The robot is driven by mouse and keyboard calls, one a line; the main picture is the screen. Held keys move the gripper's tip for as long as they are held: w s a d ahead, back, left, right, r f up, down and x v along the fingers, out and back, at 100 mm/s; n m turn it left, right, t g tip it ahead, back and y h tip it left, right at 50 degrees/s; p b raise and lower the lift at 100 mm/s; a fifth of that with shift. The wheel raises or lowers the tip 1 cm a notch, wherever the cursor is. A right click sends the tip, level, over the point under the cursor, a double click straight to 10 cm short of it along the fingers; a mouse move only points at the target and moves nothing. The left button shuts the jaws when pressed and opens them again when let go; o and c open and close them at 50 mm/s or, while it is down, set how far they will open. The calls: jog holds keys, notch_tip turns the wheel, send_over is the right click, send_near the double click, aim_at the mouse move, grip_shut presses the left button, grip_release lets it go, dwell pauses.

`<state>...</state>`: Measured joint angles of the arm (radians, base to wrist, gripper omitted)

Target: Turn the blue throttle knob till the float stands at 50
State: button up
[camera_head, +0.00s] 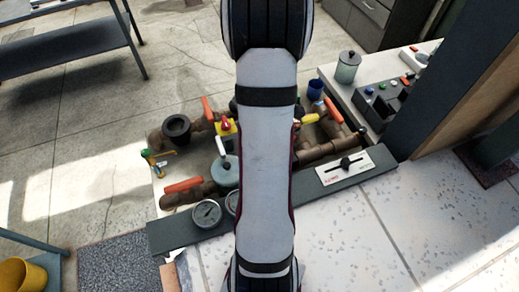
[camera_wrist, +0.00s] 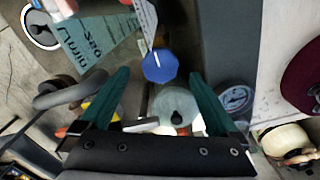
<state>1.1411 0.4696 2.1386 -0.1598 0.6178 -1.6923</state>
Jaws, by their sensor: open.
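The blue throttle knob (camera_wrist: 160,66) is faceted, with a white line on its top, in the wrist view. My gripper (camera_wrist: 160,73) is open, with one teal finger to each side of the knob in the picture. Gaps show between the knob and the fingertips; I cannot tell the height difference. In the head view my arm covers the middle of the pipework, and I cannot see the knob there. I cannot make out a float or its scale reading in either view.
A grey-green round lid (camera_wrist: 176,106) lies close to the knob. A dial gauge (camera_wrist: 236,97) and a lettered card (camera_wrist: 90,40) flank it. Brown pipes with orange handles (camera_head: 183,185), a pressure gauge (camera_head: 207,212) and a white slider plate (camera_head: 335,174) surround my arm.

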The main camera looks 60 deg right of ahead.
jog(key=shift+f, duration=1.75)
jog(key=c, duration=1.4)
